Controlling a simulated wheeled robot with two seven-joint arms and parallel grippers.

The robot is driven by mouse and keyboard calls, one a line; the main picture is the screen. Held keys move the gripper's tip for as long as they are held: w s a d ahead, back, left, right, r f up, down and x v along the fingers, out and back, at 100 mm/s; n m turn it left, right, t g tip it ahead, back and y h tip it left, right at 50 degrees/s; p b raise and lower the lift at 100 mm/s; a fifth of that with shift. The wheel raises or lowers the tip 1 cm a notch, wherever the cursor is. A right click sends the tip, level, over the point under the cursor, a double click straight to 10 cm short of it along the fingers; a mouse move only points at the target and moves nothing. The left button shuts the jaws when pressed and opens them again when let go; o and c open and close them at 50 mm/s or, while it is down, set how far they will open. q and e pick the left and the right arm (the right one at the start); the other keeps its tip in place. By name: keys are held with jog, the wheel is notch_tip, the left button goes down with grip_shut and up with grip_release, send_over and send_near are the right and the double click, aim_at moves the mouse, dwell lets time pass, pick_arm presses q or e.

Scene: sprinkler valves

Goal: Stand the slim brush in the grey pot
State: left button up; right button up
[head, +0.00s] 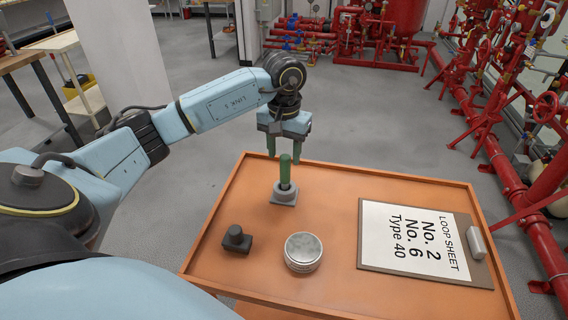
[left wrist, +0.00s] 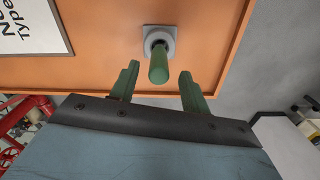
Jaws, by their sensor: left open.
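The slim brush (head: 285,170) shows as a green rod. It stands upright in the small grey pot (head: 284,196), which has a square base and sits near the back left of the orange table. Its lower end is hidden inside the pot. My left gripper (head: 284,152) is open just above, its green fingers pointing down, one on each side of the brush top. In the left wrist view the brush (left wrist: 159,66) lies between the open fingers with gaps on both sides, and the pot (left wrist: 165,32) is beyond it. My right gripper is not in view.
On the orange table (head: 340,290), a dark block with a round knob (head: 236,239) and a silver round tin (head: 303,252) stand in front of the pot. A clipboard with a loop sheet (head: 415,242) lies at the right. Red pipes stand beyond the table.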

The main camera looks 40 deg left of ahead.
pick_arm(q)
notch_tip(320, 180, up, 5)
jog(key=shift+r, duration=0.65)
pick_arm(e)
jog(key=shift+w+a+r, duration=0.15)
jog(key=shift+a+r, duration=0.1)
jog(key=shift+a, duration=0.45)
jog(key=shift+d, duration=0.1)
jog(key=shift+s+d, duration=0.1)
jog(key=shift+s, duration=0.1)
